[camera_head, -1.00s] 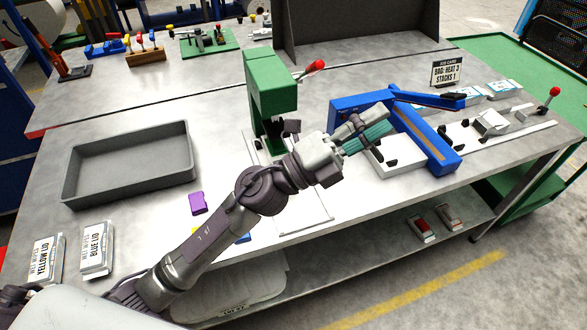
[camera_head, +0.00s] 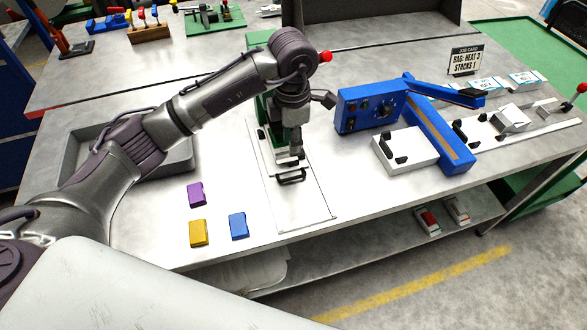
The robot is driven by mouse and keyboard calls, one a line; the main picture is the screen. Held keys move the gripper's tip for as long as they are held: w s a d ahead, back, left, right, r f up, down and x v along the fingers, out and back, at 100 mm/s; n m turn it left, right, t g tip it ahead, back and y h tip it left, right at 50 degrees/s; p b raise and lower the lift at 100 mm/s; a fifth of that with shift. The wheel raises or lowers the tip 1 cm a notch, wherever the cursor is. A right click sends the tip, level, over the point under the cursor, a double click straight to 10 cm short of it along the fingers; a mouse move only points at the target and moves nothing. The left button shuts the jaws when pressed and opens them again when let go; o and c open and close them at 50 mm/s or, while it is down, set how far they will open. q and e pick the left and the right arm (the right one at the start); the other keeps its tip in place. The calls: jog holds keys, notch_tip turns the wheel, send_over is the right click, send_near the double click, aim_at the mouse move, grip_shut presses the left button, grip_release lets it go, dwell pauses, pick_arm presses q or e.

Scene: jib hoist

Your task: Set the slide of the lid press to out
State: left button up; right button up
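The green lid press (camera_head: 262,88) stands mid-bench, largely hidden behind my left arm. Its red lever knob (camera_head: 326,57) shows beside my wrist. A flat pale slide track (camera_head: 303,208) runs from the press toward the bench's front edge. A black slide handle (camera_head: 292,177) sits on it, just in front of the press. My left gripper (camera_head: 297,157) points down directly behind and above this handle. It looks close, but I cannot tell whether it touches, nor how far its fingers are apart. My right gripper is not in view.
Purple (camera_head: 196,195), yellow (camera_head: 198,233) and blue (camera_head: 238,226) blocks lie left of the track. A dark tray (camera_head: 180,160) is partly behind my arm. A blue sealer (camera_head: 365,108) with a white block (camera_head: 405,150) stands at right. The front of the track is clear.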

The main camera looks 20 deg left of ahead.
aim_at(293, 177)
pick_arm(q)
notch_tip(293, 177, down, 11)
jog(key=p, duration=0.2)
jog(key=shift+s+d+p, duration=0.1)
jog(key=shift+p, duration=0.25)
jog(key=shift+f, duration=0.7)
grip_shut()
